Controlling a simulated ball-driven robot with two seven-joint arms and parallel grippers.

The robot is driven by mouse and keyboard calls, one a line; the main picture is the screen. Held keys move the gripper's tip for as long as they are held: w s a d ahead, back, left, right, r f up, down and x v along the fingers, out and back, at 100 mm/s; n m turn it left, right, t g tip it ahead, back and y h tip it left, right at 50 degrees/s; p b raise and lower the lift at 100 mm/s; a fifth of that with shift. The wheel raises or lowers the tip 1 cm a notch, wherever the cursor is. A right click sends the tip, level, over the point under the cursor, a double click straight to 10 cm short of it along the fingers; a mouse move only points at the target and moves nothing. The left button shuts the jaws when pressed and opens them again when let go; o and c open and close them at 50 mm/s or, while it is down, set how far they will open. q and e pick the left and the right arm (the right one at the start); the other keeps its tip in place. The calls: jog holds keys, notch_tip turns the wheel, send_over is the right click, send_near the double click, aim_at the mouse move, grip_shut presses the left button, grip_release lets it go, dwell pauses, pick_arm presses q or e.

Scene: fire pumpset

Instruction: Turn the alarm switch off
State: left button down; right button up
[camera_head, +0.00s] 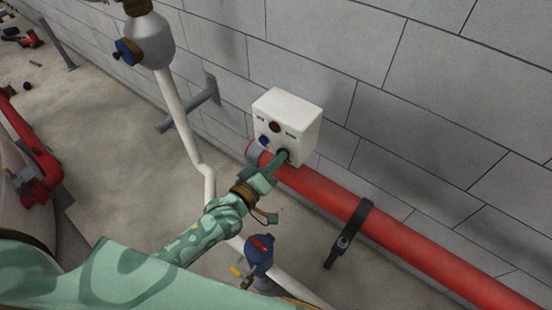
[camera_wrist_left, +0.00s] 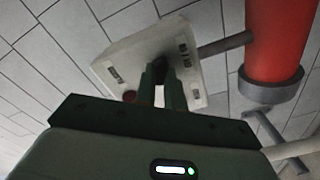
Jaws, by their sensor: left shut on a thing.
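The white alarm box (camera_head: 292,115) is fixed to the block wall, with a dark red round part (camera_head: 274,126) and small labels on its front face. My left gripper (camera_head: 282,156) reaches the lower part of that face. It is shut on the dark alarm switch (camera_wrist_left: 161,66), which the fingers largely hide. In the left wrist view the box (camera_wrist_left: 128,50) lies behind the fingertips, and its red round part (camera_wrist_left: 129,96) shows left of the fingers. The switch's exact angle cannot be told. My right gripper is not in view.
A thick red pipe (camera_head: 410,240) runs just below the box along the wall, held by a black bracket (camera_head: 350,232). A thin white pipe (camera_head: 180,125) stands left of the box. A blue valve (camera_head: 259,250) is below my left forearm.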

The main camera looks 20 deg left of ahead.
pick_arm(q)
jog(key=shift+w+r+m+p, duration=0.1)
jog(key=shift+m+p, duration=0.95)
jog(key=shift+m, duration=1.65)
jog(key=shift+r+m+p, duration=0.1)
jog(key=shift+m+p, duration=0.9)
jog(key=shift+m, duration=1.7)
jog(key=c, duration=1.5)
grip_release()
jog(key=shift+f, duration=0.1)
